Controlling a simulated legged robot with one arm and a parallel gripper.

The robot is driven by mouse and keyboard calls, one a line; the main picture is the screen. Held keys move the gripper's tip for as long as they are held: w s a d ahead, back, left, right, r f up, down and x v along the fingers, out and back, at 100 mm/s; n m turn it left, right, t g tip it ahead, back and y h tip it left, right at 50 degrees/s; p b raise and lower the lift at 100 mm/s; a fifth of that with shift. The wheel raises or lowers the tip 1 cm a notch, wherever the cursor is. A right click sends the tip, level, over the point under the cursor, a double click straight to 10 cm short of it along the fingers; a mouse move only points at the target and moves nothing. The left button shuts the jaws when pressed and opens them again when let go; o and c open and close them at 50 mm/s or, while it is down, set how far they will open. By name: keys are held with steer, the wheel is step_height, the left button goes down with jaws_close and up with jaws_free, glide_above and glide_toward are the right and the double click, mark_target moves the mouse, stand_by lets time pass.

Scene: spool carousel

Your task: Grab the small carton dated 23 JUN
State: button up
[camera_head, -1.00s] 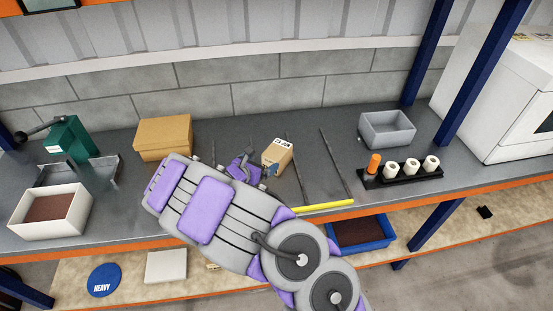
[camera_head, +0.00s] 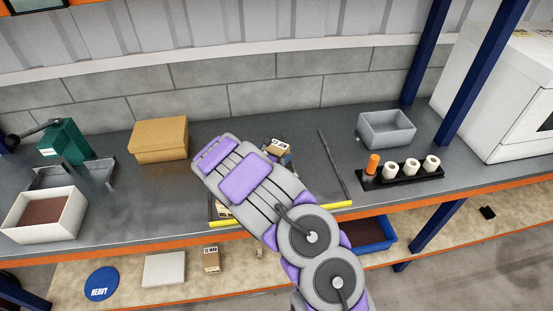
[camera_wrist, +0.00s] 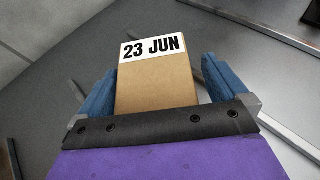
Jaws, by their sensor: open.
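The small carton (camera_wrist: 155,85) is brown with a white label reading "23 JUN" in the wrist view. It stands between the two blue fingers of my gripper (camera_wrist: 158,88), which are open on either side of it. A narrow gap shows beside the right finger; I cannot tell whether the left finger touches. In the head view only the top of the carton (camera_head: 278,147) shows past my arm, and its lower part is hidden. My arm hides most of the gripper there.
A larger cardboard box (camera_head: 159,139), a white tray (camera_head: 70,222) and a green device (camera_head: 66,142) stand to the left. A grey bin (camera_head: 386,130) and a black rack (camera_head: 402,177) of spools stand right. Another dated carton (camera_head: 211,259) sits on the lower shelf.

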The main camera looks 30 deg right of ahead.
steer(key=shift+a, duration=0.6)
steer(key=shift+a+r, duration=0.15)
steer(key=shift+a, duration=0.3)
steer(key=shift+c, duration=2.2)
steer(key=shift+s+d, duration=0.1)
steer(key=shift+d, duration=0.4)
steer(key=c, duration=0.4)
steer(key=shift+a, duration=0.1)
steer(key=c, duration=0.4)
